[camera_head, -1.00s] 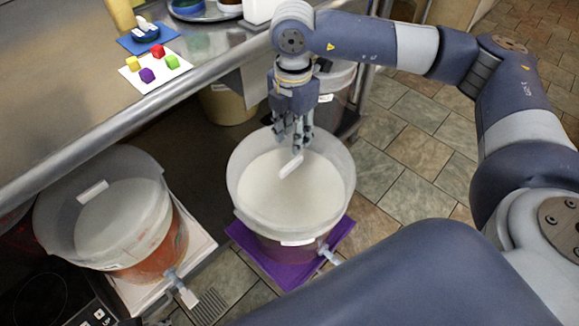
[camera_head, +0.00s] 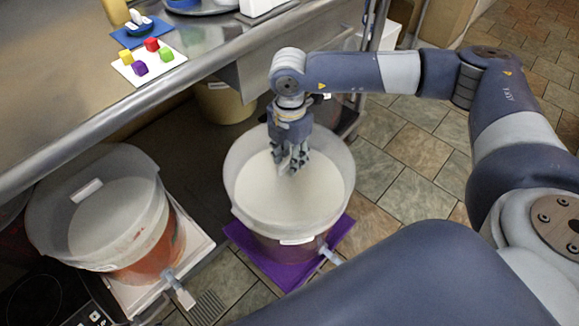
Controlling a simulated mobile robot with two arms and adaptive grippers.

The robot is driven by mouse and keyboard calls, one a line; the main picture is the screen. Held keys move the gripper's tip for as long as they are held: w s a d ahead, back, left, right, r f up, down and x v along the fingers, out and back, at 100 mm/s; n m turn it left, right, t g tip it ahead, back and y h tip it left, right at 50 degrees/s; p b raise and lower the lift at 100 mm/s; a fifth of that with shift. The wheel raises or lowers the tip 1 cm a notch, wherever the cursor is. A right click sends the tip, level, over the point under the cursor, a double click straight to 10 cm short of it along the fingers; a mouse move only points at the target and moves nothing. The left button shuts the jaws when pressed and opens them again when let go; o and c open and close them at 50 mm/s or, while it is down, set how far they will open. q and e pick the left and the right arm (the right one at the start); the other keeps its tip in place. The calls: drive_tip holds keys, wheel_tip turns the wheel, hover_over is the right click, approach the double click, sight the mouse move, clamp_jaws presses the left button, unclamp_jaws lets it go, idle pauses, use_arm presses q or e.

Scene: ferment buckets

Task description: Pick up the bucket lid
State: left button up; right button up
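A translucent round bucket (camera_head: 290,238) stands in the middle of the view, with a white round lid (camera_head: 300,200) inside its rim. My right gripper (camera_head: 290,170) points down at the lid, its fingers at the place of the lid's small bar handle. The fingers mostly hide the handle, and I cannot tell whether they are closed on it. The lid sits level in the bucket. A second bucket (camera_head: 140,240) at the left has a similar pale lid (camera_head: 115,215) with a white bar handle (camera_head: 87,190). My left gripper is not in view.
The middle bucket stands on a purple mat (camera_head: 290,272), its spigot (camera_head: 328,256) facing front right. The left bucket stands on a white board (camera_head: 190,245). A metal counter (camera_head: 60,100) holds a white card (camera_head: 150,68) with coloured cubes. Tiled floor is clear at the right.

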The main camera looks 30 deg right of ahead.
clamp_jaws()
drive_tip(key=shift+r, duration=0.1)
